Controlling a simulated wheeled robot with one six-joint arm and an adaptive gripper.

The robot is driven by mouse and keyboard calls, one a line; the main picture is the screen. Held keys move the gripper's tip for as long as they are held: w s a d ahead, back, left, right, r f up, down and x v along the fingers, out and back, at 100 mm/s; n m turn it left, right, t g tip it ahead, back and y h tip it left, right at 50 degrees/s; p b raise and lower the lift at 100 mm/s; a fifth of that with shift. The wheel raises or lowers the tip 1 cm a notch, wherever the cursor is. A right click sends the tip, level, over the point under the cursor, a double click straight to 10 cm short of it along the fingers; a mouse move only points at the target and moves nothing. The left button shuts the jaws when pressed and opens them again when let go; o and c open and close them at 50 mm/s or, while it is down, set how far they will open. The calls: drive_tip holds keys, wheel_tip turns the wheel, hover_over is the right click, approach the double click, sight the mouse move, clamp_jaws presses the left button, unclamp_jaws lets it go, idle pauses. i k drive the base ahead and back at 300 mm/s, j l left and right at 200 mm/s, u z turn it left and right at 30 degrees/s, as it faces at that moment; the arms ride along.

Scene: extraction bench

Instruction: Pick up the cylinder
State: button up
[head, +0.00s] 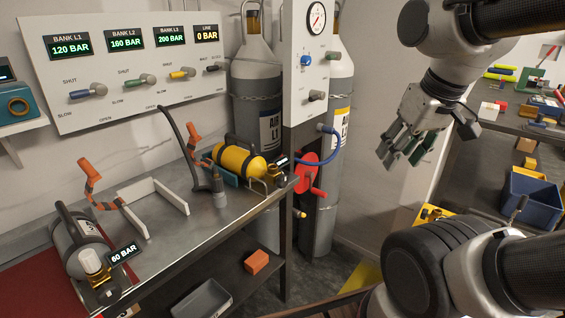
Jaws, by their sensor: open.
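A yellow cylinder (236,160) with a dark handle and a brass valve lies on its side in a cradle at the bench's right end. A grey cylinder (72,240) with a dark handle and a brass valve lies at the bench's front left, beside a "60 BAR" display (124,253). Two tall grey cylinders (258,85) stand behind the bench; the other is partly hidden by a gauge panel. My gripper (402,158) is open and empty, up in the air right of the bench, apart from all the cylinders.
The metal bench (165,245) carries an empty white bracket (152,205), orange-ended clamps (90,174) and a dark hose. A valve panel (130,70) is on the wall. A red reel (306,172) is at the bench's right end. A cluttered table with a blue bin (530,197) stands at right.

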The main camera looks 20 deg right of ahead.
sight(252, 167)
drive_tip(key=i+l+u, duration=0.25)
drive_tip(key=i, duration=0.2)
drive_tip(key=i+l+u, duration=0.3)
drive_tip(key=i+l, duration=0.1)
drive_tip(key=l, duration=0.05)
